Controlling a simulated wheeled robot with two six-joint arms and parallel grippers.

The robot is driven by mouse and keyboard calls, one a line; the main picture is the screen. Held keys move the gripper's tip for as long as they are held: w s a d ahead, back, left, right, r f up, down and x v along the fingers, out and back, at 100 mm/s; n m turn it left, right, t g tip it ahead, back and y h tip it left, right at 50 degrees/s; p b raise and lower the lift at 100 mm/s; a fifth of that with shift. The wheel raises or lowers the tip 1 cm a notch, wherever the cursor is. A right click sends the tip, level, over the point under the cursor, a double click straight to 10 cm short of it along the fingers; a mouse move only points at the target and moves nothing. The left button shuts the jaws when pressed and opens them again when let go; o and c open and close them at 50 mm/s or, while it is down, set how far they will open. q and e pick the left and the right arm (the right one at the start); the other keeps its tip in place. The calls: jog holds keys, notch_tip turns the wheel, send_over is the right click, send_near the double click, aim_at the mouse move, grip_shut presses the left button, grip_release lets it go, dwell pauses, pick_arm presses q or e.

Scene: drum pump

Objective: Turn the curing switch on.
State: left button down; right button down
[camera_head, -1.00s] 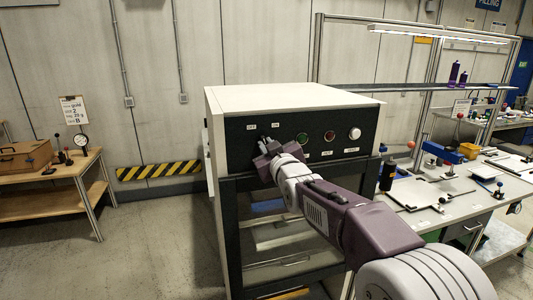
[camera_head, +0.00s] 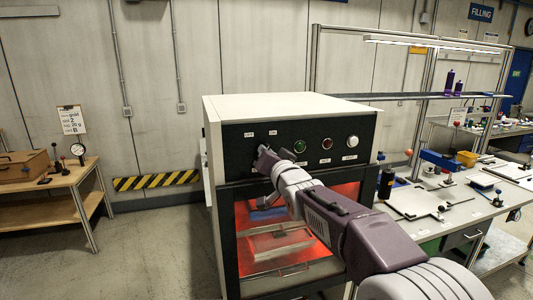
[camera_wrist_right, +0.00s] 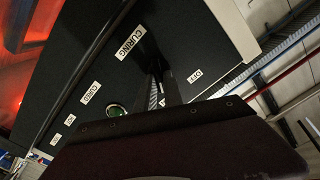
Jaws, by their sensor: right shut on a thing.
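The curing cabinet (camera_head: 290,106) is a pale box with a black front panel. Its OFF label (camera_head: 249,134) and ON label (camera_head: 272,132) sit at the panel's upper left. My right gripper (camera_head: 263,154) is at the panel just below these labels, shut on the curing switch, which the jaws hide. In the right wrist view, the dark fingers (camera_wrist_right: 159,92) reach to the panel between the CURING label (camera_wrist_right: 124,48) and the OFF label (camera_wrist_right: 195,76). The cabinet's window (camera_head: 335,205) glows red-orange. My left gripper is not in view.
A green button (camera_head: 299,146), a reddish button (camera_head: 327,144) and a white knob (camera_head: 352,142) are right of my gripper on the panel. A workbench (camera_head: 455,205) stands to the right. A wooden table (camera_head: 70,180) stands to the left, with clear floor between.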

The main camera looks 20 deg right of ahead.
jog(key=shift+f+m, duration=0.1)
jog(key=shift+m, duration=1.1)
jog(key=c, duration=1.5)
grip_release()
jog(key=shift+w, duration=0.1)
jog(key=shift+o, duration=0.2)
jog(key=s+b, duration=0.1)
jog(key=s, duration=0.8)
jog(key=shift+d, duration=0.2)
